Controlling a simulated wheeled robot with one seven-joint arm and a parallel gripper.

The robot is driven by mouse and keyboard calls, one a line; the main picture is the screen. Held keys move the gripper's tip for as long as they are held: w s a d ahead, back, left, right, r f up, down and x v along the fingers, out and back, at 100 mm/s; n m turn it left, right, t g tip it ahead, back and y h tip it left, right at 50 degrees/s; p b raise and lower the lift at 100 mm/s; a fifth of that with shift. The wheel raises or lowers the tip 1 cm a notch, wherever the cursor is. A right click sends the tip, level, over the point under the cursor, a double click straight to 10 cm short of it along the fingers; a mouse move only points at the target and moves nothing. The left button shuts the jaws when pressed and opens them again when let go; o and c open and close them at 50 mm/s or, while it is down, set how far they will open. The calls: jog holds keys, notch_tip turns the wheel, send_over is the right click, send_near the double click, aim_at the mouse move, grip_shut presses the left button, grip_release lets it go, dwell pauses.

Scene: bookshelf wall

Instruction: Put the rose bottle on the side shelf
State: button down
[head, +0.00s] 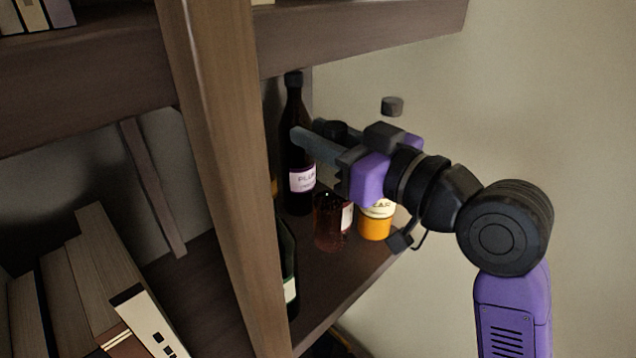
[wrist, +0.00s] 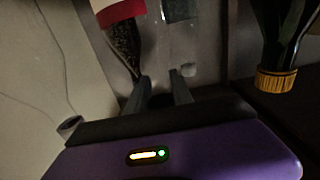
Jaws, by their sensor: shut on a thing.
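The rose bottle (head: 329,225), reddish with a dark cap and a pale label edge, is upright in the shelf bay right of the wooden post. Its base appears at the shelf board (head: 322,285); I cannot tell whether it touches. My gripper (head: 308,131) reaches in from the right and is shut on the bottle's upper part, partly hiding it. In the wrist view, the two fingers of my gripper (wrist: 160,82) have a dark shape between them, too dim to make out.
A tall dark bottle with a purple-and-white label (head: 301,180) stands just behind left. An orange jar (head: 376,222) is close on the right. A green bottle (head: 289,262) is partly behind the wooden post (head: 225,170). Books (head: 100,275) lean in the left bay.

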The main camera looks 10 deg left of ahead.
aim_at(319, 168)
jog(key=shift+f, duration=2.75)
jog(key=c, duration=1.1)
grip_release()
jog(key=shift+p, duration=0.3)
jog(key=b+v, duration=0.3)
jog(key=v, duration=0.9)
